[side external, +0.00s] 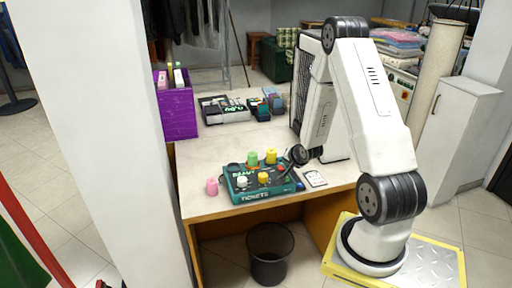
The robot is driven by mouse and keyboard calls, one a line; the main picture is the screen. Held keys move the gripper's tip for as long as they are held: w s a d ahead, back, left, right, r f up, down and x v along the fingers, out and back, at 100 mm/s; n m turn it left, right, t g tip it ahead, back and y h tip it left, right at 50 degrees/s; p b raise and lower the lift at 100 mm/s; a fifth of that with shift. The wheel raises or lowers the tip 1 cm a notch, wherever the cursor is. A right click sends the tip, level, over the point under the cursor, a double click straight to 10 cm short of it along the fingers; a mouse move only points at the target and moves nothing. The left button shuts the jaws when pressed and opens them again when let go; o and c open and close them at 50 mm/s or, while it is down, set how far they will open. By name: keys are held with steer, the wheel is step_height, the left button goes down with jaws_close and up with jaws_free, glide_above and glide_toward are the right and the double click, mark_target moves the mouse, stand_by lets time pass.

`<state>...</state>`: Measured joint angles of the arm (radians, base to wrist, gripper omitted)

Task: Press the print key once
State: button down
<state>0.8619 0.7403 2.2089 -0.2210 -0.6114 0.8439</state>
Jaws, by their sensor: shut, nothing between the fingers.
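A teal ticket device (243,196) lies near the front edge of the counter, with "TICKETS" on its front side and a lit green display on top. Green (252,157), yellow (271,156), white (242,181) and orange-yellow (263,178) pieces stand on it, and a small red spot (281,169) shows near its right side. I cannot read which part is the print key. My gripper (285,179) is small and dark here, shut and empty, pointing down at the device's right side. Whether it touches the device is unclear, and it hides part of that side.
A pink cylinder (212,187) stands left of the device, and a white card (315,179) lies to its right. Farther back are a purple bin (178,115) and a black tray (224,110) of items. The counter (215,150) behind the device is clear.

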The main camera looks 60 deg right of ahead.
steer(key=shift+f, duration=2.25)
steer(key=shift+f, duration=0.8)
stand_by(1.3)
steer(key=shift+r, duration=0.1)
stand_by(0.3)
steer(key=shift+r, duration=0.7)
steer(key=shift+r, duration=0.15)
steer(key=shift+r, duration=2.35)
